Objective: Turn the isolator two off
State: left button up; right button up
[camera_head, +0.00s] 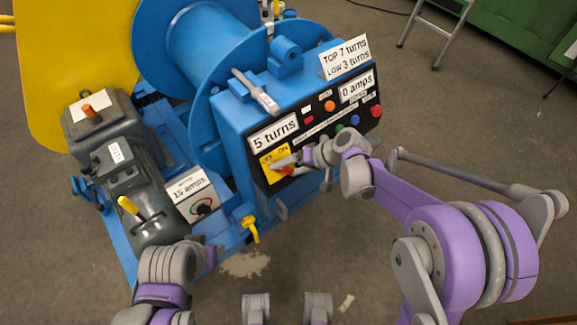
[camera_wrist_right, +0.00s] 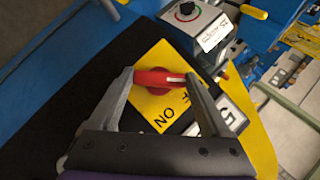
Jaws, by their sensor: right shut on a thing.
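The isolator is a yellow plate (camera_head: 272,167) marked ON and OFF with a red rotary handle, low on the black front panel of the blue cabinet. In the right wrist view the red handle (camera_wrist_right: 160,77) lies between the fingertips of my right gripper (camera_wrist_right: 158,78), which is shut on it. The yellow plate (camera_wrist_right: 172,58) shows behind it, with OFF right of the handle and ON below. In the head view my right gripper (camera_head: 285,163) covers part of the plate. My left arm shows at lower left, with its gripper (camera_head: 210,254) partly visible; its jaws are unclear.
Other buttons, lamps and labels (camera_head: 274,132) sit on the same panel. A blue drum (camera_head: 205,50) stands behind, and a dark motor unit (camera_head: 115,150) and a "15 amps" box (camera_head: 188,192) stand left. A yellow-handled valve (camera_head: 250,225) juts out below. The floor in front is mostly clear.

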jog(key=shift+n, duration=0.3)
dwell(0.4)
jog(key=o, duration=1.2)
jog(key=p+v, duration=0.2)
jog(key=v, duration=0.9)
jog(key=shift+a, duration=0.15)
